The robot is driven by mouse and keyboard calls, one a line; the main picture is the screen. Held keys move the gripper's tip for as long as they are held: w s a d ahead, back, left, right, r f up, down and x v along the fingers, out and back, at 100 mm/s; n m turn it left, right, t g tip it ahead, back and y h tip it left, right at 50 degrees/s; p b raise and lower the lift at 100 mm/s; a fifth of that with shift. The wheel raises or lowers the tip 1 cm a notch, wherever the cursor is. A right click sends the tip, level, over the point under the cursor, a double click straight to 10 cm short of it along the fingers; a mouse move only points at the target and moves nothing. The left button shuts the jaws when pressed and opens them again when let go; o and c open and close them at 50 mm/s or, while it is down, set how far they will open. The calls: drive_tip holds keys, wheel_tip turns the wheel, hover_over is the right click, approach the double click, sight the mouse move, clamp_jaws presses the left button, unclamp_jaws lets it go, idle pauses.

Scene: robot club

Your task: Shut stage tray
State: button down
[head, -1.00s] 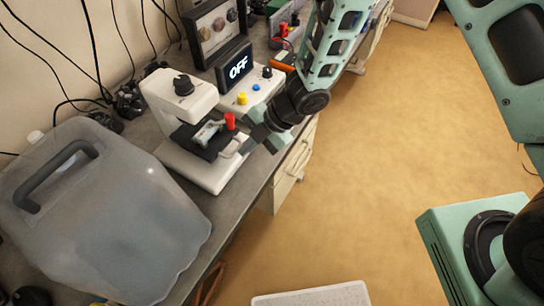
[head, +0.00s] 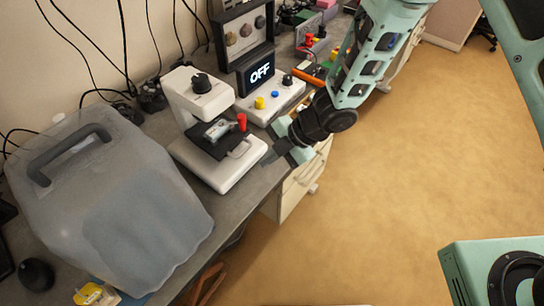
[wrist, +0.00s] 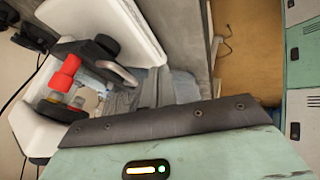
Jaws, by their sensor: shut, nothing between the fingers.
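The stage tray (head: 226,147) is a dark plate on the white microscope-like instrument (head: 205,170), with a pale loop handle at its front and a small clamped piece and red knob (head: 241,122) on it. I cannot tell how far out it sits. In the wrist view the red knob (wrist: 65,72) and the grey handle (wrist: 118,72) show at the left. My gripper (head: 268,159) is shut and empty, just in front of and to the right of the handle, with a small gap in the head view. Its fingers (wrist: 155,88) are partly hidden by the gripper body in the wrist view.
A large translucent grey cover (head: 120,205) with a dark handle stands at the left of the bench. Drawers (head: 298,185) are below the bench edge, and the floor (head: 380,200) at right is clear.

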drive_tip(key=v, duration=1)
drive_tip(key=shift+b, duration=0.35)
drive_tip(key=d+r+m+t+h+b, duration=0.4)
drive_tip(key=m+t+h+b, duration=0.1)
drive_tip(key=m, duration=0.5)
drive_tip(key=s+d+m+g+h+b, duration=0.1)
drive_tip(key=s+m, duration=0.3)
drive_tip(key=s, duration=0.5)
drive_tip(key=s+d+m+g+h+b, duration=0.1)
drive_tip(key=s+d+m+g+b, duration=0.1)
drive_tip(key=s+m, duration=0.3)
drive_tip(key=s+d+g, duration=0.1)
drive_tip(key=s, duration=0.3)
drive_tip(key=shift+s+d+r+g+b, duration=0.15)
drive_tip(key=shift+d+r+g+b, duration=0.15)
drive_tip(key=shift+b, duration=0.05)
